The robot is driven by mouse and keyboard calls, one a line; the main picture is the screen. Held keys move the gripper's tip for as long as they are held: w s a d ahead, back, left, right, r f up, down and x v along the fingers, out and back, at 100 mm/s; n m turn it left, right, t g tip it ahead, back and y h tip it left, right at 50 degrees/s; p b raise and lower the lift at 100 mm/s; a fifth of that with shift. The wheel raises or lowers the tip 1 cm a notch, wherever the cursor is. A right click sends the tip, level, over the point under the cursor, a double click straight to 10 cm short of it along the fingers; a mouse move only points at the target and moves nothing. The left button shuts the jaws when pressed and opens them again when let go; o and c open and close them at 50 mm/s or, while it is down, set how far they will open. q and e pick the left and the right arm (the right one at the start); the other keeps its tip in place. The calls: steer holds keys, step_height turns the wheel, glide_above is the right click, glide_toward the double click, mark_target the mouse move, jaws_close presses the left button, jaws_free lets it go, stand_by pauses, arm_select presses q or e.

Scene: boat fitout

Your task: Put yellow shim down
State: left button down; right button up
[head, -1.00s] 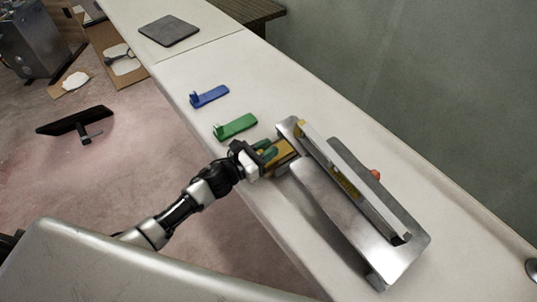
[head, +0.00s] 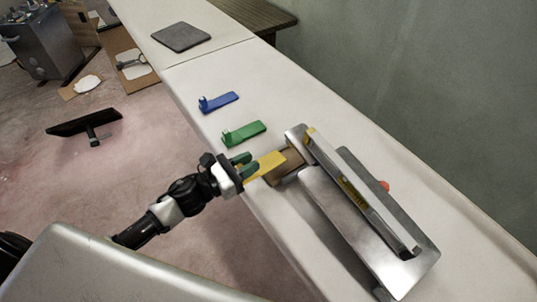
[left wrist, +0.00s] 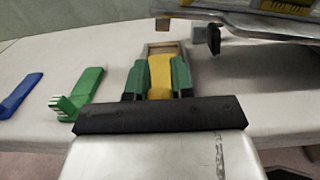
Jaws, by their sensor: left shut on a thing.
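The yellow shim (head: 267,164) is a flat yellow piece held by its near end in my left gripper (head: 245,165), at the counter's front edge. The left gripper is shut on it with green fingers on either side. In the left wrist view, the shim (left wrist: 160,74) lies between the fingertips and points away from me. Its far end meets or overlaps a brown block (head: 287,166) beside the metal bracket; I cannot tell whether they touch. My right gripper is not in view.
A green shim (head: 243,133) and a blue shim (head: 219,102) lie on the white counter (head: 300,105). A spirit level (head: 365,195) lies on the metal bracket (head: 345,225), with a red knob (head: 385,185) behind it. A dark mat (head: 181,37) lies farther back. Counter around the shims is clear.

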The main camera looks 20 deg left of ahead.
arm_select(q)
steer(key=b+v, duration=0.2)
steer(key=v, duration=0.8)
steer(key=s+d+r+n+t+y+p, duration=0.1)
steer(key=d+r+n+t+y+p, duration=0.2)
steer(key=r+y, duration=0.7)
steer(key=d+n+y+p, duration=0.1)
steer(key=d+n+p, duration=0.1)
steer(key=n, duration=0.2)
steer(key=shift+s+d+n+t, duration=0.2)
steer(key=shift+d+n+t, duration=0.1)
steer(key=shift+t, duration=0.1)
